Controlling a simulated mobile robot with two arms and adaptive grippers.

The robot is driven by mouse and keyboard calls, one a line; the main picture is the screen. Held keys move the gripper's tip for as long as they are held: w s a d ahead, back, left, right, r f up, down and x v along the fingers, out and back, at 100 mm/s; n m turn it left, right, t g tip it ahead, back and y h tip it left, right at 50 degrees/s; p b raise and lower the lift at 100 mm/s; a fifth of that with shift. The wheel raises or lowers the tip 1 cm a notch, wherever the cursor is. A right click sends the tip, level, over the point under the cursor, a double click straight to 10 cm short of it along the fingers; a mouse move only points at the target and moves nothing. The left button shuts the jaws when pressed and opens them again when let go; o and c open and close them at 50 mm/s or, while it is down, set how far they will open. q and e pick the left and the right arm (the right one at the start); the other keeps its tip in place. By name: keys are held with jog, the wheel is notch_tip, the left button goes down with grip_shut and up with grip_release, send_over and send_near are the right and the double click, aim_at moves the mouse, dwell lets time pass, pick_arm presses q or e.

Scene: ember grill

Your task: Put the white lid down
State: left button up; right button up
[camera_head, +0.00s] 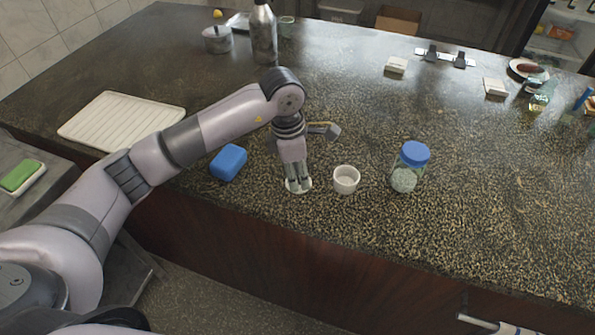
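The white lid (290,187) is a small round disc at the counter's front part, left of a white cup (346,181). It lies flat, at or very near the counter top; a small gap underneath cannot be made out. My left gripper (298,184) points down over the lid, its fingers close together on the lid's middle and hiding part of it. The cup is upright and open at the top, apart from the lid. My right gripper is not in view.
A blue block-like item (229,162) lies left of the gripper. A jar with a blue lid (405,178) stands right of the cup. A white ribbed tray (112,118) lies at the left. The speckled counter (480,210) is clear at the right front.

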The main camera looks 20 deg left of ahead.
pick_arm(q)
jog(key=shift+r, duration=0.45)
notch_tip(320, 180, up, 11)
jog(key=a+b, duration=0.1)
jog(key=b, duration=0.1)
jog(key=shift+s+a+r+b, duration=0.2)
jog(key=shift+s+b, duration=0.1)
jog(key=shift+b, duration=0.1)
jog(key=shift+f, duration=0.1)
